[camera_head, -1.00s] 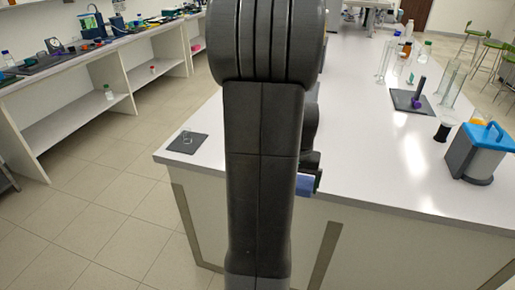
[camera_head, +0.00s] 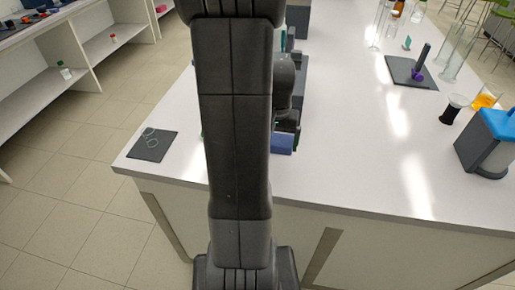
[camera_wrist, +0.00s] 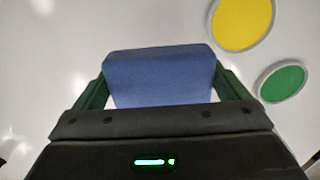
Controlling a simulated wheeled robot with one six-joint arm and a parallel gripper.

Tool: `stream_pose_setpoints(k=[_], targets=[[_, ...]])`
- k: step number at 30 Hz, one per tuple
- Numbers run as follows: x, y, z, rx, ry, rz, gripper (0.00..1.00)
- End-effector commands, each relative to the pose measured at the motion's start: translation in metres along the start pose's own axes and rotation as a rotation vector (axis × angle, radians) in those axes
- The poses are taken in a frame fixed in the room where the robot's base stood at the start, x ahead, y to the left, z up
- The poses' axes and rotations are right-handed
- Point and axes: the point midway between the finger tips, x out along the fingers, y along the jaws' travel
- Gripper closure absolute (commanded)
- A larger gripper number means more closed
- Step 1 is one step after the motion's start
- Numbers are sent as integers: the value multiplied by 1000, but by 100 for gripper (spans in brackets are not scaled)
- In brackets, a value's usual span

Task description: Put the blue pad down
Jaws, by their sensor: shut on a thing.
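The blue pad (camera_wrist: 160,75) is a block with rounded edges. In the wrist view it sits between the two dark green fingers of my gripper (camera_wrist: 162,88), which is shut on it. In the head view the blue pad (camera_head: 282,143) shows just right of my arm, over the white bench top (camera_head: 350,170) near its front edge. I cannot tell whether the pad touches the bench. My arm hides part of the gripper and the bench behind it.
In the wrist view a yellow disc (camera_wrist: 242,24) and a green disc (camera_wrist: 283,83) lie right of the pad. A dark mat (camera_head: 152,146) lies at the bench's left corner. A blue-topped device (camera_head: 490,140) stands at the right. The bench between is clear.

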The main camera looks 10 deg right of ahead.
Motion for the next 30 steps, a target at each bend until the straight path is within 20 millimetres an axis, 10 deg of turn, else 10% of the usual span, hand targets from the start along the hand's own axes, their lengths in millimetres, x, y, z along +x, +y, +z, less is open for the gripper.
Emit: stream_pose_setpoints(k=[18,30], targets=[[72,0,1,0,-4,1,38],[78,0,0,0,0,0,38]])
